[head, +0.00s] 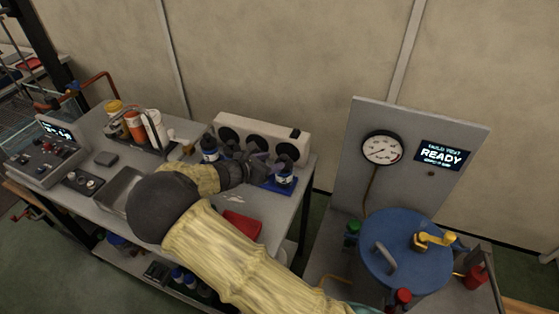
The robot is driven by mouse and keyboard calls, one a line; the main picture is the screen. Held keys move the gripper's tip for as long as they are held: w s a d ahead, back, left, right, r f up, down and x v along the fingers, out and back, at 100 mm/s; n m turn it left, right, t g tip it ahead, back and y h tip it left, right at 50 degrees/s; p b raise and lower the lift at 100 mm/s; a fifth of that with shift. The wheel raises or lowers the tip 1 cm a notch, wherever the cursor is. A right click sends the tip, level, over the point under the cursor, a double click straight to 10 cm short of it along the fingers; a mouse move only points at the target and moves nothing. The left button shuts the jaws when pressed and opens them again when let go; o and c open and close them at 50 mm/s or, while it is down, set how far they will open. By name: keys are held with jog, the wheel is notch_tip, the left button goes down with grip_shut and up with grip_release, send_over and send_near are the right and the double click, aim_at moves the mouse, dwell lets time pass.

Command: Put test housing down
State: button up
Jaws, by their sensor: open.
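A small white-and-blue cylinder (284,177), which looks like the test housing, stands upright on a blue pad (268,187) near the bench's right end. My gripper (277,166) is open, right at the cylinder's upper part. I cannot tell whether its fingers touch the cylinder or are just around it. My dark gripper body hides part of the cylinder's left side and of the pad. A similar blue-and-white cylinder (209,148) stands to the left, partly behind my arm.
A white block with dark round openings (262,133) stands behind my gripper. A red tray (242,224) lies in front, partly under my arm. Bottles (134,125) and a control box (45,155) are on the left. A blue-lidded vessel (390,255) and READY display (443,154) stand right.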

jog(key=v, duration=0.5)
jog(key=shift+s+a, duration=0.15)
dwell(0.4)
jog(key=s+d+f+m+g+y, duration=0.1)
jog(key=s+d+m+g, duration=0.2)
jog(key=d+m, duration=0.3)
jog(key=s+d+f+m+g+y, duration=0.15)
jog(key=s+d+m+g, duration=0.25)
jog(key=d, duration=0.4)
jog(key=s+d+r+m+y, duration=0.3)
jog(key=s+m, duration=0.4)
jog(key=m, duration=0.1)
jog(key=s+d+r+m+y, duration=0.3)
jog(key=s+d+m+y, duration=0.1)
jog(key=s+m, duration=0.4)
jog(key=shift+r+m, duration=0.15)
jog(key=shift+m, duration=0.35)
